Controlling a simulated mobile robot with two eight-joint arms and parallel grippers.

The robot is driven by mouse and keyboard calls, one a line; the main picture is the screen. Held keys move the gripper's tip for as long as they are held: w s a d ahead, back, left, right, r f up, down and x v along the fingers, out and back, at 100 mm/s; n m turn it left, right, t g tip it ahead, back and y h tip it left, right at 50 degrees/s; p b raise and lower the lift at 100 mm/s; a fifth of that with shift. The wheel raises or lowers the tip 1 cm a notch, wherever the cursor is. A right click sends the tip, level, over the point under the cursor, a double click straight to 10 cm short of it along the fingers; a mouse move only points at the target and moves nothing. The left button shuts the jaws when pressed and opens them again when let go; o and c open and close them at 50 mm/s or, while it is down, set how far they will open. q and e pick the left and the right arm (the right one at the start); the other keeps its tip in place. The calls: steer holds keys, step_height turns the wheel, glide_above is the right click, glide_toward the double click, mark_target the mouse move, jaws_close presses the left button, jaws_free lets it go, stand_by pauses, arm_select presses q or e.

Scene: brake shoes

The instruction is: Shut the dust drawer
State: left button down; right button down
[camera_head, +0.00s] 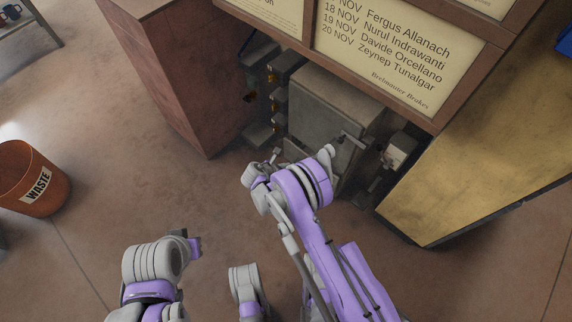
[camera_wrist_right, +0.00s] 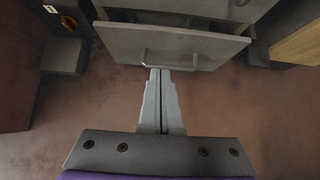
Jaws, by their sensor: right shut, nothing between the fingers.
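The dust drawer (camera_wrist_right: 185,46) shows in the right wrist view as a grey front panel with a bar handle low on it. It stands out from the grey machine body (camera_wrist_right: 190,7), with a dark gap above its top edge. In the head view my right arm partly hides the drawer, below the grey machine (camera_head: 325,110). My right gripper (camera_wrist_right: 161,72) is shut and empty, its fingertips at the left part of the handle; contact is unclear. In the head view it is near the machine's base. My left gripper (camera_head: 192,245) is low over the floor, away from the drawer; its jaws are unclear.
A wooden cabinet (camera_head: 165,65) stands left of the machine. A yellowish panel (camera_head: 480,150) stands to its right, and a name board (camera_head: 385,55) hangs above. An orange waste bin (camera_head: 32,180) is at far left. The floor between bin and machine is clear.

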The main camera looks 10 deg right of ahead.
mark_target(305, 156)
steer(key=x, duration=0.3)
steer(key=r+b+x, duration=0.1)
steer(key=x, duration=0.2)
steer(key=w+d+b+x, duration=0.1)
steer(key=x, duration=0.1)
steer(key=shift+w+d, duration=0.15)
steer(key=shift+d, duration=0.2)
steer(key=shift+w+d, duration=0.25)
steer(key=shift+d, duration=0.1)
steer(key=shift+d+r, duration=0.1)
